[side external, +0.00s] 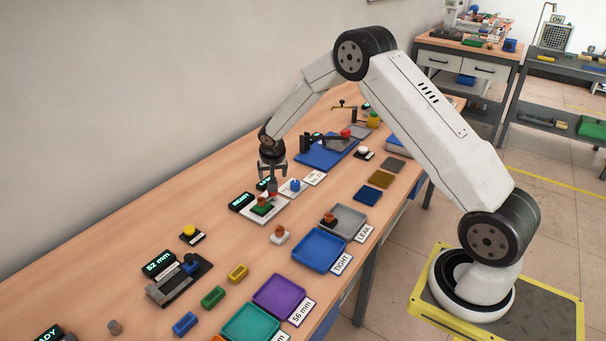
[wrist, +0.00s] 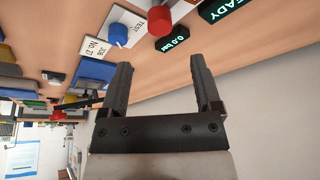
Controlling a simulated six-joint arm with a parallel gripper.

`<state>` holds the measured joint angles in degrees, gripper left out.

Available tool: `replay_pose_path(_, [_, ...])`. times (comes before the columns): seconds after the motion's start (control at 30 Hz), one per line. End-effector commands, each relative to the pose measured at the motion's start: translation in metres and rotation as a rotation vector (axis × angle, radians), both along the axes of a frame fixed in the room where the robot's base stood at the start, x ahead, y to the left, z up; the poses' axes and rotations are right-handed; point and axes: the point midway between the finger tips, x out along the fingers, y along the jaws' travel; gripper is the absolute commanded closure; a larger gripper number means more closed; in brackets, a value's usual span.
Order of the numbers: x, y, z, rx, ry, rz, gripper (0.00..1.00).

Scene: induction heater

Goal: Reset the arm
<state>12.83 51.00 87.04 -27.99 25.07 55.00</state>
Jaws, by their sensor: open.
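My gripper (side external: 272,172) hangs over the pale test station, with its fingers pointing down and my arm bent above the bench. In the wrist view its two black fingers (wrist: 159,68) stand wide apart with nothing between them. A red cylindrical part (side external: 272,188) of the station is just below the gripper; the red part also shows beyond the fingertips in the wrist view (wrist: 160,20). A green block with a brown top (side external: 262,206) sits on the station (side external: 278,212). Contact between gripper and station cannot be told.
A blue knob (side external: 295,186) and a READY display (side external: 241,201) flank the gripper. A blue tray (side external: 319,250), a grey tray (side external: 352,221) holding a brown-topped part, and a purple tray (side external: 279,298) lie nearer. A black-armed device (side external: 326,142) stands behind. The wall borders the bench at left.

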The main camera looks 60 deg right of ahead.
Motion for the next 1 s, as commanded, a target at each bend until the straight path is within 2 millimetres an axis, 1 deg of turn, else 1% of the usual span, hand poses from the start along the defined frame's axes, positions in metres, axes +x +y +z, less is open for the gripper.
replay_pose_path(0.17, [-0.004,0.005,0.004,0.002,0.005,0.017,0.19])
replay_pose_path(0.27, [-0.010,0.013,0.011,0.006,0.012,0.045,0.19])
replay_pose_path(0.37, [-0.021,0.024,0.022,0.011,0.025,0.088,0.19])
replay_pose_path(0.47, [-0.036,0.039,0.034,0.017,0.040,0.145,0.19])
replay_pose_path(0.6, [-0.064,0.062,0.051,0.027,0.064,0.239,0.19])
replay_pose_path(0.77, [-0.100,0.088,0.068,0.038,0.088,0.346,0.19])
replay_pose_path(1.0, [-0.160,0.121,0.087,0.051,0.118,0.507,0.19])
